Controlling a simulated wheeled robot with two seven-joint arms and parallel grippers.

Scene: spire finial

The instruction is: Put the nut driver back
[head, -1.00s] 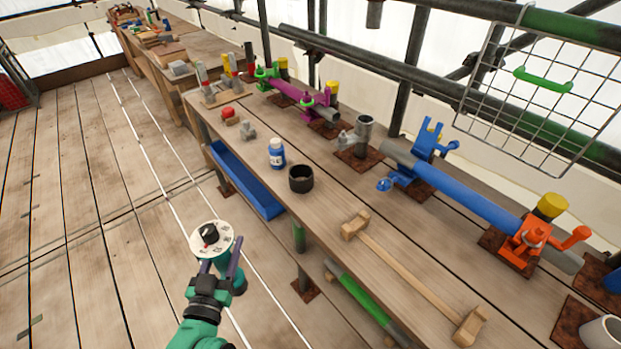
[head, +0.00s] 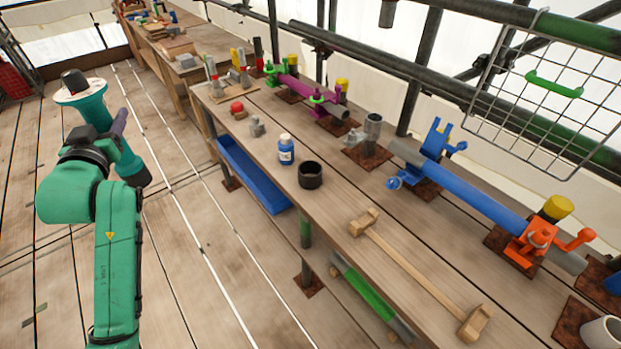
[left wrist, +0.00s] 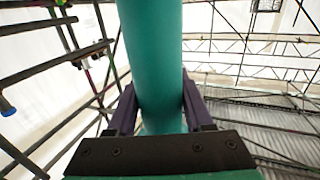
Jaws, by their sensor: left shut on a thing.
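My left gripper (head: 112,128) is at the left of the head view, raised over the plank floor and away from the bench. Its purple fingers are shut on a teal cylindrical tool (head: 120,158). The tool has a wide white end with a dark knob at the top and a black lower end. In the left wrist view the teal tool (left wrist: 152,50) fills the space between both fingers. I cannot tell for sure that it is the nut driver. A small board (head: 234,91) with upright tools stands on the bench. My right gripper is not in view.
The floor between gripper and bench is clear.

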